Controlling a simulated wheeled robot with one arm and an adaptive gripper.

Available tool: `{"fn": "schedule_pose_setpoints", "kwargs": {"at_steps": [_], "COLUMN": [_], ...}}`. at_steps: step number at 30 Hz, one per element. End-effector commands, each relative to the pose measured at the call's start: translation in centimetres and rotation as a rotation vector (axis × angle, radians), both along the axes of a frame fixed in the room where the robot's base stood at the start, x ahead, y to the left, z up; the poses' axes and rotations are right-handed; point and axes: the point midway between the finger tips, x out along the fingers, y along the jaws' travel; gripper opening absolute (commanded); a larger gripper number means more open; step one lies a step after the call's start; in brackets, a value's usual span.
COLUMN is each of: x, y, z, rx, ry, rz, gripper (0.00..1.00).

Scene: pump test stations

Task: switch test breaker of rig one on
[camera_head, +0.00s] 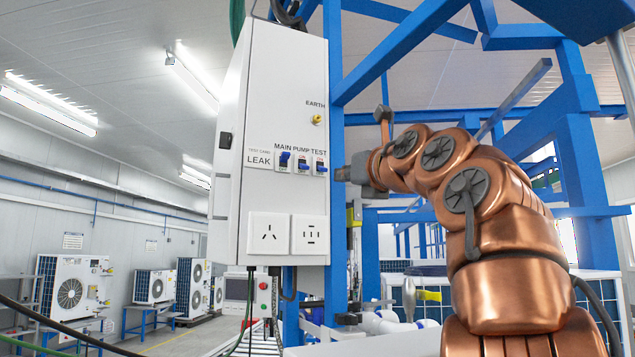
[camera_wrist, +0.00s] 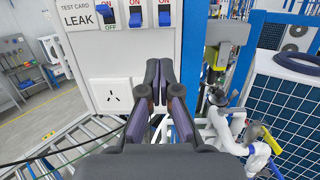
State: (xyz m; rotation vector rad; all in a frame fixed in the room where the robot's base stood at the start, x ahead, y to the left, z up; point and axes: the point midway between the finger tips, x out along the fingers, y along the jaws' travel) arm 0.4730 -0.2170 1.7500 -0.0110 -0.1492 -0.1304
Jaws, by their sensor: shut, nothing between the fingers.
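The rig's white panel (camera_head: 285,80) carries a row of three blue-toggled breakers under the words MAIN PUMP TEST. The test breaker (camera_head: 320,168) is the rightmost; its blue toggle sits low, with the ON mark showing above it. It also shows at the top of the wrist view (camera_wrist: 164,15). The pump breaker (camera_head: 303,166) looks the same, while the main breaker (camera_head: 285,158) has its toggle up. My gripper (camera_head: 341,174) is shut and empty, just right of the test breaker in the head view. In the wrist view its fingertips (camera_wrist: 159,64) appear below that breaker, apparently apart from it.
A LEAK test card (camera_head: 259,160) is left of the breakers. A yellow EARTH terminal (camera_head: 316,119) is above and two sockets (camera_head: 285,236) are below. Blue frame posts (camera_head: 338,100) stand close on the right. Cables hang under the box.

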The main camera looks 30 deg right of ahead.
Motion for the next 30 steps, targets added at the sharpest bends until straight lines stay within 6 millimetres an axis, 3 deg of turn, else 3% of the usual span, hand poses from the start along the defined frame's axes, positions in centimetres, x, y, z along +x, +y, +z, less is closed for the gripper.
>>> {"fn": "schedule_pose_setpoints", "kwargs": {"at_steps": [14, 20, 30], "x": [0.1, 2.0, 7.3], "y": [-0.6, -0.8, -1.5], "z": [0.1, 0.5, 1.5], "rx": [0.001, 0.001, 0.002], "ry": [0.000, 0.002, 0.002], "rz": [-0.012, -0.008, -0.008], "gripper": [0.00, 0.00, 0.00]}}
